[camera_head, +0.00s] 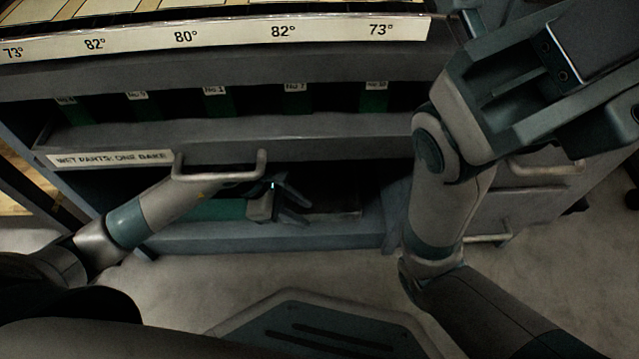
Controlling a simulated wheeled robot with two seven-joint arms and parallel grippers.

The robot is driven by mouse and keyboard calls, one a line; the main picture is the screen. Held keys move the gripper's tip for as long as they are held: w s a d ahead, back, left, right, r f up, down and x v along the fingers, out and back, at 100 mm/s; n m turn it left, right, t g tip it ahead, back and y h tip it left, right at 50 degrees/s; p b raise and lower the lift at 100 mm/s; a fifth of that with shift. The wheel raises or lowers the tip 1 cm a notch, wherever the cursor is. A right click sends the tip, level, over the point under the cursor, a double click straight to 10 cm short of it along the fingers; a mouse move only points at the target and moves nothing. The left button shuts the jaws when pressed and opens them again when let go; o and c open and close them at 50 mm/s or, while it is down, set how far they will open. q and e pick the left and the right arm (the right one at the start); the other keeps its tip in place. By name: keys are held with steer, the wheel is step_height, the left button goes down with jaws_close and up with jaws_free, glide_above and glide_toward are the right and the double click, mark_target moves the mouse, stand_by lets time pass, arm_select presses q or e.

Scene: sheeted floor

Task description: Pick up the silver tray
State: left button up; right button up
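No silver tray can be clearly picked out in the head view. My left arm reaches in from the left to the open lower bay of the grey cabinet, below a drawer handle (219,167). My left gripper (307,213) is in front of that bay, with its two dark fingers apart and nothing seen between them. A dark flat-edged item (340,201), too dim to identify, lies in the bay just right of the fingers. My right arm fills the right side, and its fingers are not visible.
The grey drawer (110,138) bears a label (108,158) reading "wet parts". Above it is a shelf with green numbered slots (215,101) and a white temperature strip (186,37). A lower ledge (200,239) edges the bay. Bare floor (220,280) lies in front.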

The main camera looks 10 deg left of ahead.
mark_target(310, 215)
arm_select(q)
steer(key=shift+w+b+x, duration=0.15)
steer(key=shift+b+x, duration=0.7)
steer(key=shift+x, duration=0.3)
steer(key=shift+w+b+x, duration=0.15)
steer(key=shift+b+x, duration=0.65)
steer(key=shift+x, duration=0.35)
steer(key=shift+a, duration=0.1)
jaws_close()
